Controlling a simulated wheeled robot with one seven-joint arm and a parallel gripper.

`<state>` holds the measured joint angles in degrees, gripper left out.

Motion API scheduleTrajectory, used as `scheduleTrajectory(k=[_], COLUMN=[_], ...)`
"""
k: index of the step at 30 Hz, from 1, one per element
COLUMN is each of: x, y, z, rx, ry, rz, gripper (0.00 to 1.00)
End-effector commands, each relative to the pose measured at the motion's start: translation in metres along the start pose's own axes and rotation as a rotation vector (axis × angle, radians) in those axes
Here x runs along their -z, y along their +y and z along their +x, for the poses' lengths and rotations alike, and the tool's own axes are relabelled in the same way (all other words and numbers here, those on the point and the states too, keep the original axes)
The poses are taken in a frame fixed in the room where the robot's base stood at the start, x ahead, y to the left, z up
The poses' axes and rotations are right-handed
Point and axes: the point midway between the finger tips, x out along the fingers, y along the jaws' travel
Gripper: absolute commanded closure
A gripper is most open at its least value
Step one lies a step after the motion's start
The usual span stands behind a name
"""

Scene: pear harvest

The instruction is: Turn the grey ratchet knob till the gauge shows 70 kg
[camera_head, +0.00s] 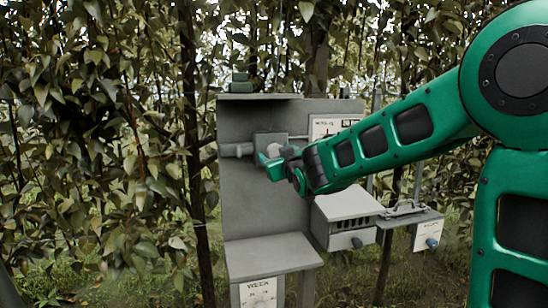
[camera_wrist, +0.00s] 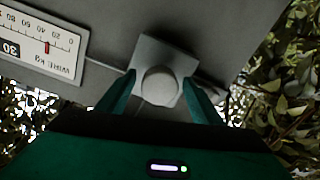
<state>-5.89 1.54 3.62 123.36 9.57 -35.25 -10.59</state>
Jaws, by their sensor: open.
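The grey ratchet knob (camera_wrist: 160,86) is a round, pale knob on a square grey plate. In the head view the knob (camera_head: 273,150) is partly hidden by my gripper (camera_head: 267,163). In the wrist view my gripper (camera_wrist: 159,79) is open, with one green finger on each side of the knob. I cannot tell whether either finger touches it. The gauge (camera_wrist: 42,40) appears upside down in the wrist view. Its red pointer stands between 20 and 40 and its number box reads 30. The gauge (camera_head: 335,126) also shows in the head view, too small to read.
A grey metal stand (camera_head: 235,210) carries the knob. Leafy branches (camera_head: 90,130) crowd the left.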

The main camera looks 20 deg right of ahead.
Motion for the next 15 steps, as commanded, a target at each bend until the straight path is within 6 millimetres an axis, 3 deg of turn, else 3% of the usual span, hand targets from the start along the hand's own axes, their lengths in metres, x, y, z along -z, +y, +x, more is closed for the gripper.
scheduleTrajectory(k=[5,11,15], x=[0.0001,0.0002,0.0002], y=[0.0003,0.0003,0.0002], z=[0.0,-0.0002,-0.0003], rx=[0.0,0.0,0.0], ry=[0.0,0.0,0.0], rz=[0.0,0.0,0.002], gripper=[0.4,0.81,0.81])
